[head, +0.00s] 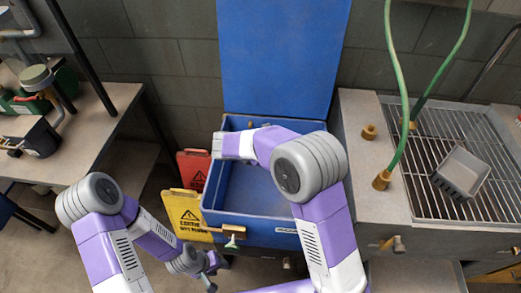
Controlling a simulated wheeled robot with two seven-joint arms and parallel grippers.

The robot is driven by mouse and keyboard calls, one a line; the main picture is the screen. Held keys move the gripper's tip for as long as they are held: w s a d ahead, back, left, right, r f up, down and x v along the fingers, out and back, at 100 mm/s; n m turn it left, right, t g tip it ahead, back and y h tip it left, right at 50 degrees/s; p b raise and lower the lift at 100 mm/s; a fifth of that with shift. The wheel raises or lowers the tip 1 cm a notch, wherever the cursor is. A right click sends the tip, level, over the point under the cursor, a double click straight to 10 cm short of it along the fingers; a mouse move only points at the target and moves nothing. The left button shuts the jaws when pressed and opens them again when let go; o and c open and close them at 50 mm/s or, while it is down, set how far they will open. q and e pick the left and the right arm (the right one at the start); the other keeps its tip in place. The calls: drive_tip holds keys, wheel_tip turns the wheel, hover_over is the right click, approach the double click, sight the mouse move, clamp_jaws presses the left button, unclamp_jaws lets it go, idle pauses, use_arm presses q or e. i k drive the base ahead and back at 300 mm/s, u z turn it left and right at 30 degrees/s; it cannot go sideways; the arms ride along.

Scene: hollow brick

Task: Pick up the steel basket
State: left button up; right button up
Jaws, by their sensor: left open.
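A small grey metal open-topped container, which looks like the steel basket (460,172), sits tilted in the picture on the wire rack at the right. My left gripper (211,277) is open, low in the middle-left of the view, in front of the blue box and far from the basket. Its fingers are small and partly hidden by the wrist. My right arm reaches up and bends left over the blue box. No fingers of the right gripper show. Neither gripper touches the basket.
The wire rack (432,128) is set into a grey counter (362,118) with a green hose (397,95). A blue open-lidded box (280,60) stands in the middle. Yellow (184,215) and red (190,165) caution signs stand beside it. A cluttered table (90,125) is at left.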

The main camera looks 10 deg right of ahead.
sight(461, 175)
drive_tip(key=k, duration=1)
